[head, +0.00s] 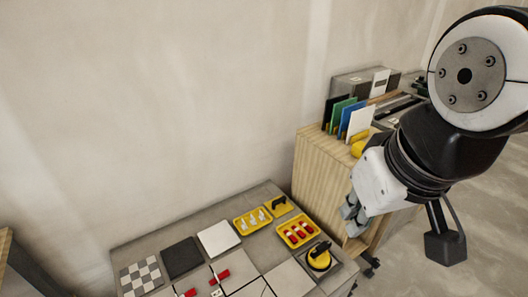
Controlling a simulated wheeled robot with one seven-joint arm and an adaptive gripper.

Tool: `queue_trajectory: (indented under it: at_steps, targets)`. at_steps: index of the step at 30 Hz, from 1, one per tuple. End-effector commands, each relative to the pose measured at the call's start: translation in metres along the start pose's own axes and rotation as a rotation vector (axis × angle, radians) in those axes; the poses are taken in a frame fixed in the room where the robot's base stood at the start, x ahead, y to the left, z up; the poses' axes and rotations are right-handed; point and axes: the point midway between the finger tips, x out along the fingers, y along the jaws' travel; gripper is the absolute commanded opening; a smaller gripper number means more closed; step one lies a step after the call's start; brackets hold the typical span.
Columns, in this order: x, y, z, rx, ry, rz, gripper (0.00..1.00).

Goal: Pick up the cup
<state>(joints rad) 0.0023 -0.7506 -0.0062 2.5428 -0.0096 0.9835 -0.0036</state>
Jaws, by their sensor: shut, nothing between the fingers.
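The cup appears to be the round yellow and black suction cup (319,259) with a black handle. It sits at the right end of the grey worktable, in front of the yellow tray with red pieces. My gripper (351,221) hangs above and to the right of the cup, apart from it. Its grey fingers point down and look closed, with nothing seen between them.
The grey worktable (207,216) holds a yellow tray with red pieces (298,232), a yellow tray with white pieces (252,220), a black tile (182,257), a white tile (218,238) and a checkered tile (140,276). A wooden cabinet (320,177) stands behind it, with coloured panels on top.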

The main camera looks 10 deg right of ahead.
Motion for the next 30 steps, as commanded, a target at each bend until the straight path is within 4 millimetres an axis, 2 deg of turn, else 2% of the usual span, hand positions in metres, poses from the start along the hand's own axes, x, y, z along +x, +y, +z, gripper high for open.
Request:
queue_trajectory:
  at_steps: [10, 13, 15, 16, 20, 24, 29, 30]
  targets:
    - [0.0, 0.0, 0.0, 0.0, 0.0, 0.0, 0.0]
    - [0.003, 0.0, -0.002, 0.006, -0.002, -0.001, 0.23]
    - [0.013, 0.002, -0.008, 0.027, -0.011, -0.003, 0.39]
    - [0.019, 0.002, -0.012, 0.042, -0.017, -0.005, 0.42]
    - [0.063, 0.009, -0.038, 0.147, -0.056, -0.014, 0.42]
    - [0.124, 0.022, -0.07, 0.3, -0.105, -0.016, 0.42]
    - [0.197, 0.043, -0.1, 0.479, -0.159, -0.003, 0.42]
    - [0.217, 0.049, -0.106, 0.525, -0.172, 0.003, 0.42]
